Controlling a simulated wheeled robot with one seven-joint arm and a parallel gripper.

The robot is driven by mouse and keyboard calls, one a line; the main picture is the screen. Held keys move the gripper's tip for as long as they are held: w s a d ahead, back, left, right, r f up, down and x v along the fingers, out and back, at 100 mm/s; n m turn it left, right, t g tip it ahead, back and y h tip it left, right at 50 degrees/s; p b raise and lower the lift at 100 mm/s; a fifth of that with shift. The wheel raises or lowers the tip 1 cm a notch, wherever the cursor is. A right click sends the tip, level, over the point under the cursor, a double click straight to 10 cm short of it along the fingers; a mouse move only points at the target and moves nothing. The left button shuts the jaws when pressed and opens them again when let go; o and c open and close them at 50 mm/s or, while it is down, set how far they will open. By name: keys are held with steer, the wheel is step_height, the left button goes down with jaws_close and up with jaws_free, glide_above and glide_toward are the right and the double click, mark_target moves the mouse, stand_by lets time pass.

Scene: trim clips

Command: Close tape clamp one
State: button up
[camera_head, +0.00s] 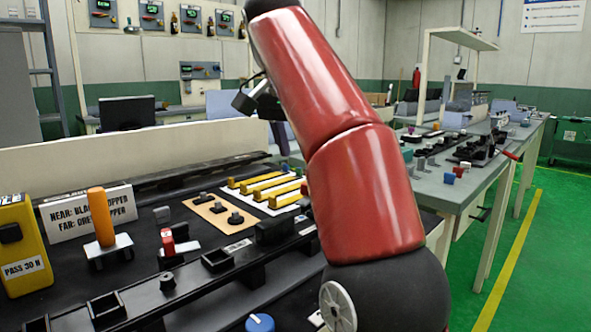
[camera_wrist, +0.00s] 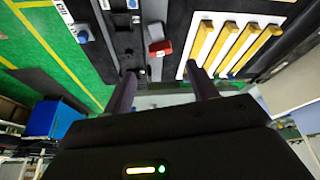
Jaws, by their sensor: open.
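No label in view marks tape clamp one, so I cannot tell for certain which part it is. A small red block with a pale grey piece (camera_wrist: 162,48) shows in the wrist view, just beyond the gap between my fingers. In the head view a red-topped clip (camera_head: 168,243) sits on the dark bench, left of centre. I cannot tell if they are the same part. My gripper (camera_wrist: 160,72) is open, with its two dark fingers apart and nothing seen between them. In the head view my red arm hides the gripper.
Yellow bars on a white plate (camera_head: 262,207) lie beside a tan board with black knobs (camera_head: 218,214). An orange upright handle (camera_head: 101,217), a yellow box (camera_head: 22,250) and a lettered sign (camera_head: 88,212) stand at left. A long black rail (camera_head: 205,283) crosses the front.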

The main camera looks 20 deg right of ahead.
mark_target(307, 194)
steer(key=shift+x, duration=3.85)
steer(key=shift+w, duration=0.1)
steer(key=c, duration=1)
